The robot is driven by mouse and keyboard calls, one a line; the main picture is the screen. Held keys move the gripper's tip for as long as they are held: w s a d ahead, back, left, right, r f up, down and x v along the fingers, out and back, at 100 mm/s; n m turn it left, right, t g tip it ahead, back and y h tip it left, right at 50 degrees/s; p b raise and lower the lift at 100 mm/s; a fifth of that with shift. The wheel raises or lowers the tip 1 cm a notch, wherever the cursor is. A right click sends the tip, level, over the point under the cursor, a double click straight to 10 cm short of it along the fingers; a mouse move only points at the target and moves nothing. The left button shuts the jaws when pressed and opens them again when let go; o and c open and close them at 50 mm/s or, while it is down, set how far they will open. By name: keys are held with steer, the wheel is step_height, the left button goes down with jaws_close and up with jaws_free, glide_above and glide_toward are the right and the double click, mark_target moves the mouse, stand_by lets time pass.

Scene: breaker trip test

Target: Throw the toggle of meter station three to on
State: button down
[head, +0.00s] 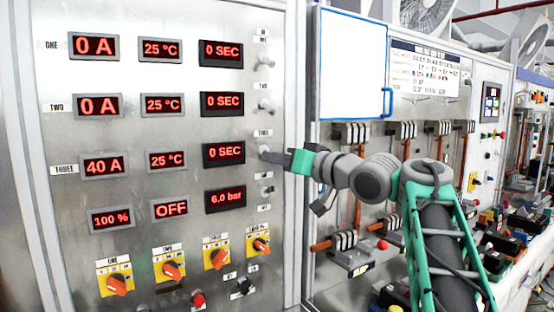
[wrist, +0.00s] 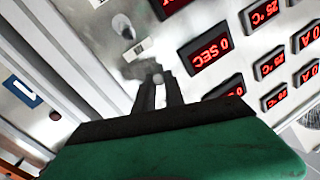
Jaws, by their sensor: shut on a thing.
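The metal panel (head: 140,20) carries rows of red displays labelled ONE, TWO and THREE. Row three reads 40 A (head: 104,166), 25 °C and 0 SEC. The toggle of station three is at the right end of that row, mostly hidden behind my fingers in the head view. My gripper (head: 269,156) reaches it from the right. In the wrist view the narrow fingers (wrist: 158,88) are shut around the pale tip of the toggle (wrist: 157,78). I cannot tell which way the toggle is thrown.
Similar toggles sit above in rows one (head: 265,62) and two (head: 265,105), and one sits just below (head: 267,191). Orange rotary knobs (head: 118,283) line the panel's bottom. A blue-framed whiteboard (head: 350,62) and breakers stand to the right.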

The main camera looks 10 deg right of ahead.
steer(key=shift+d, duration=0.15)
step_height(320, 180, up, 3)
steer(key=m+g+h+p, duration=0.1)
steer(key=g+h+p, duration=0.1)
steer(key=p, duration=1.1)
steer(key=shift+r+g+p, duration=0.1)
steer(key=shift+g+p, duration=0.3)
steer(key=shift+g, duration=0.3)
steer(key=g+p, duration=0.1)
steer(key=p, duration=0.1)
steer(key=shift+h+p, duration=0.3)
steer(key=shift+w+g+h+p, duration=0.1)
steer(key=shift+g+h+p, duration=0.25)
steer(key=shift+g, duration=0.45)
